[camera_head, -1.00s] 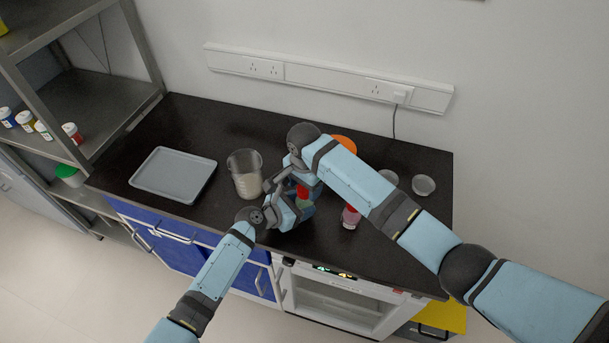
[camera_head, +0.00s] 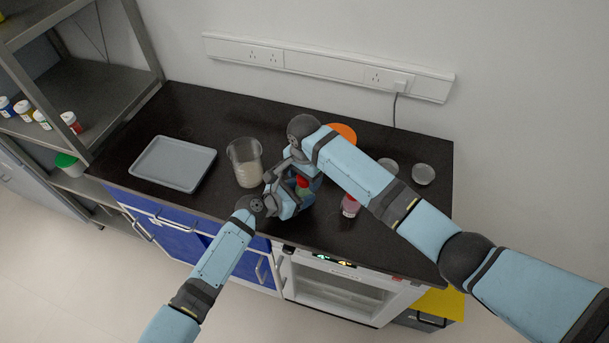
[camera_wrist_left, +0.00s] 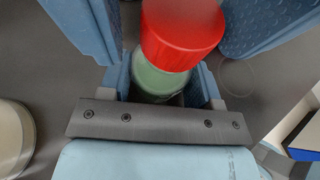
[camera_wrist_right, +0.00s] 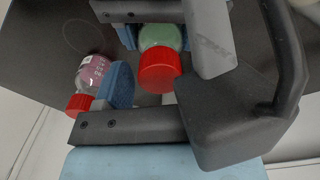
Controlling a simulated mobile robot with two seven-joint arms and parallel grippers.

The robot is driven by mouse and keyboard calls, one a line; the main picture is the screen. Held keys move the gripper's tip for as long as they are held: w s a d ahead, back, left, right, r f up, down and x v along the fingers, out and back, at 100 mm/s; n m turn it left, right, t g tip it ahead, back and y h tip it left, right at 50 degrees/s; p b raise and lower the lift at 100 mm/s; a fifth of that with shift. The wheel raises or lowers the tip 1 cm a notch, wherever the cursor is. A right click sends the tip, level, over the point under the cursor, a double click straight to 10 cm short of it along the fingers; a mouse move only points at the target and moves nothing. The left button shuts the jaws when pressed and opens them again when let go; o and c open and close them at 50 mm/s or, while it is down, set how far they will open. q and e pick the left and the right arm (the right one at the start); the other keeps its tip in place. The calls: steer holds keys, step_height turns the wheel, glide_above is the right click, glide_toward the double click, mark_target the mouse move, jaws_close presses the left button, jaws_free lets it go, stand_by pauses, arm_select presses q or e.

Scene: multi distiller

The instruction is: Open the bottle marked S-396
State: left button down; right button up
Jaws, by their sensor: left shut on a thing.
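A bottle with a red cap (camera_wrist_left: 182,30) and green contents (camera_wrist_left: 158,80) is held upright between the fingers of my left gripper (camera_head: 296,196), which is shut on its body. Its label is hidden, so I cannot read a mark. My right gripper (camera_wrist_right: 155,85) is at the cap; its blue finger pads stand apart on either side of it in the left wrist view. A gap shows between the cap and the left pad.
A beaker (camera_head: 245,163) of pale contents stands close left of the grippers. A grey tray (camera_head: 174,164) lies further left. An orange object (camera_head: 343,132) and two clear dishes (camera_head: 423,175) are behind my right arm. The counter's front edge is near.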

steer(key=shift+r, duration=2.35)
steer(key=shift+c, duration=0.2)
steer(key=shift+w+a+r, duration=0.15)
steer(key=shift+a+r, duration=0.05)
steer(key=shift+r, duration=0.4)
steer(key=shift+w+a+r, duration=0.15)
steer(key=shift+r, duration=0.7)
steer(key=shift+s+d+r, duration=0.2)
steer(key=shift+d, duration=0.1)
steer(key=shift+s+f, duration=0.1)
steer(key=shift+f, duration=3.9)
